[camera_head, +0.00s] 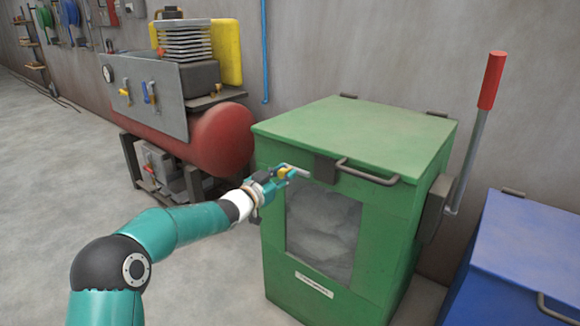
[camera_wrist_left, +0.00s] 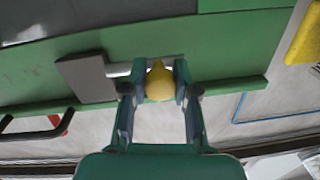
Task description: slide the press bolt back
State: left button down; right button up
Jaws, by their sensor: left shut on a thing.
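The green press (camera_head: 380,222) stands against the wall, its lid (camera_head: 355,135) down. The press bolt (camera_head: 298,170) is a thin grey rod at the top of the front face, left of a dark block (camera_head: 325,169). In the left wrist view the rod (camera_wrist_left: 120,69) runs from the dark block (camera_wrist_left: 86,78) toward its yellow knob (camera_wrist_left: 159,82). My left gripper (camera_head: 284,174) is shut on this knob, one finger on each side, also in the left wrist view (camera_wrist_left: 158,88). Whether the rod's end sits inside the block is unclear. My right gripper is not in view.
A bar handle (camera_head: 367,173) sits right of the block. A red-gripped lever (camera_head: 490,82) rises at the press's right side. A blue bin (camera_head: 520,255) stands right, a red compressor tank (camera_head: 222,140) behind left. Floor at left is clear.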

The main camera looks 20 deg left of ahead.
pick_arm(q)
jog(key=shift+a+r, duration=0.15)
jog(key=shift+a, duration=0.1)
jog(key=c, duration=0.9)
grip_release()
jog(key=shift+w, duration=0.1)
jog(key=shift+o, duration=0.2)
jog(key=v, duration=1.2)
jog(key=shift+f, duration=0.2)
